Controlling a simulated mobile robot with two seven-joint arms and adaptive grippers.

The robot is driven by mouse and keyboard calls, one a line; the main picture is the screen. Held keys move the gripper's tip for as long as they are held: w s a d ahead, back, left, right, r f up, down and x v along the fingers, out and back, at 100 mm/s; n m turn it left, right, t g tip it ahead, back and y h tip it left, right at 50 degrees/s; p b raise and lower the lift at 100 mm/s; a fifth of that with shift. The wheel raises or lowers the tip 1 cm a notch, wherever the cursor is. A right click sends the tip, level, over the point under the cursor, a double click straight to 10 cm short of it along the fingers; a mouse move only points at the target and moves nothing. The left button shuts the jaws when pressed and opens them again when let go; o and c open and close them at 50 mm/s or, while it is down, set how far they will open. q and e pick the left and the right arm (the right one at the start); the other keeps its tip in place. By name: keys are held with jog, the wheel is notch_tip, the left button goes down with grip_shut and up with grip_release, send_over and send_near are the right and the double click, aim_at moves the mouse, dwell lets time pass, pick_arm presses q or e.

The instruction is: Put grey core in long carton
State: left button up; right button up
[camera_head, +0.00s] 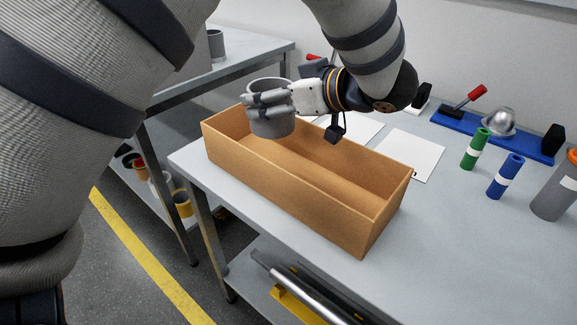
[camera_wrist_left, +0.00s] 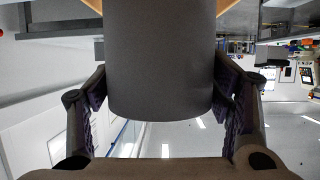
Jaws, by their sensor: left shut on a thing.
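The grey core (camera_head: 271,124) is a short, wide hollow cylinder, held upright over the left end of the long carton. My left gripper (camera_head: 268,103) is shut on the core, its fingers around the core's sides. In the left wrist view the core (camera_wrist_left: 161,60) fills the middle, between the two fingers (camera_wrist_left: 166,88). The long carton (camera_head: 290,196) is an open tan box on the grey table. Its visible inside is empty; the core and gripper hide part of its far left end. My right gripper is not in view.
White sheets (camera_head: 408,155) lie behind the carton. To the right stand a green cylinder (camera_head: 475,149), a blue cylinder (camera_head: 505,176) and a grey canister (camera_head: 556,190). A blue fixture (camera_head: 452,121) with a metal dome is at the back. Another table (camera_head: 262,47) stands at the left.

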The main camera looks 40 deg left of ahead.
pick_arm(q)
notch_tip(320, 180, down, 10)
jog(key=shift+s+f+b, duration=0.1)
jog(key=shift+b, duration=0.45)
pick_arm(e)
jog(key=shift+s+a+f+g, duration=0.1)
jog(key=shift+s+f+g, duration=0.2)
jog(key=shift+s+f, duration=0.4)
pick_arm(q)
jog(key=o, duration=0.9)
jog(key=shift+f, duration=0.1)
jog(key=shift+c, duration=0.2)
jog(key=shift+o, duration=0.5)
